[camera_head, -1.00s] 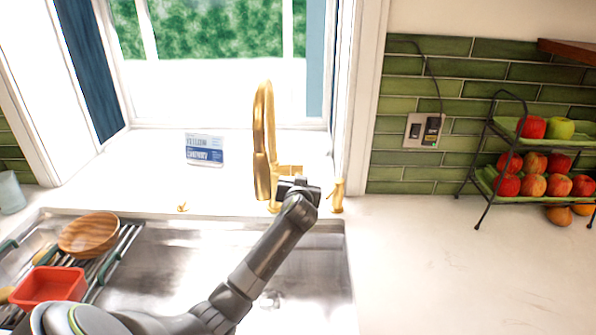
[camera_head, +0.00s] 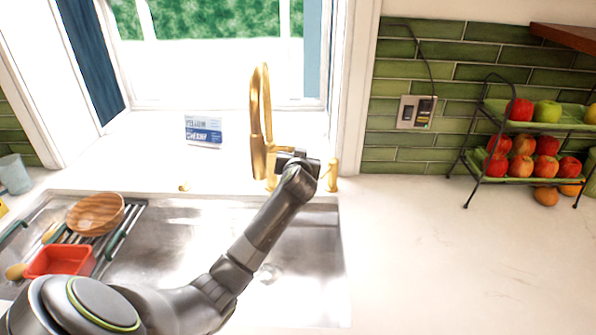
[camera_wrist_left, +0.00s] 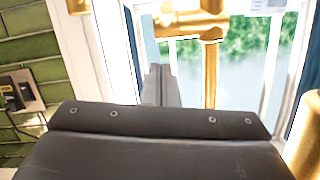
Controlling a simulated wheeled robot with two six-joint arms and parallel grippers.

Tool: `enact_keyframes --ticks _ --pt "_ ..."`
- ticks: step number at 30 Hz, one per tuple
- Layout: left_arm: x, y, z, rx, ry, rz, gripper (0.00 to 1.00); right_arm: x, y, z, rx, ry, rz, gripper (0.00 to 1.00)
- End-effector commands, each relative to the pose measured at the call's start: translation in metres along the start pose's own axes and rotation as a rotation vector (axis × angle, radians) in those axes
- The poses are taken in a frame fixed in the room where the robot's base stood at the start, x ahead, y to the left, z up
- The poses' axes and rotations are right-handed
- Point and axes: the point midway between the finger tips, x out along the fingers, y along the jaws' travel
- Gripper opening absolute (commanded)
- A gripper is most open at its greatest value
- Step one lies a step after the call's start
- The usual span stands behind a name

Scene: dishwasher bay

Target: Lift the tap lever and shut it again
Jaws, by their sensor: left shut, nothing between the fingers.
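The gold tap (camera_head: 258,125) stands behind the sink with its tall curved spout. My left gripper (camera_head: 297,158) is at the right side of the tap body, close to its side fitting, and partly covers it. In the left wrist view the shut, empty fingers of the left gripper (camera_wrist_left: 160,85) show beside a thin gold rod, which looks like the tap lever (camera_wrist_left: 210,78). The rod joins a thicker gold fitting (camera_wrist_left: 190,28). I cannot tell whether fingers and rod touch. The lever is not clear in the head view. My right gripper is not in view.
The steel sink (camera_head: 300,285) lies below my arm. A rack at its left holds a wooden bowl (camera_head: 97,213) and a red tub (camera_head: 62,260). A small gold post (camera_head: 333,174) stands right of the gripper. A fruit stand (camera_head: 530,150) is farther right; the counter before it is clear.

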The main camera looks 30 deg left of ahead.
Motion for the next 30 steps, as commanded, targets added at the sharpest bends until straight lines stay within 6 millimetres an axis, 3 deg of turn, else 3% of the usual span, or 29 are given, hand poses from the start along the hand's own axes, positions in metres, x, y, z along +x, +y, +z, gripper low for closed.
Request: enact_keyframes --ticks 1,8,15,26,30 --pt "-0.007 0.002 0.008 -0.001 -0.001 0.001 0.00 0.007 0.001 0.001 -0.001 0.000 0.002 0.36" --pt "-0.043 0.003 0.015 -0.002 0.001 0.001 0.00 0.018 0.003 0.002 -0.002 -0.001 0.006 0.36" --pt "-0.072 0.004 0.020 -0.001 0.002 0.001 0.00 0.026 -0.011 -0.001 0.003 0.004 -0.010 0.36" --pt "-0.084 0.004 0.021 0.001 0.002 -0.001 0.00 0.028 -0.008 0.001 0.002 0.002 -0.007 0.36" --pt "-0.087 0.001 0.009 0.001 0.002 -0.001 0.00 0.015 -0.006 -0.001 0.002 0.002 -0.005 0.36"
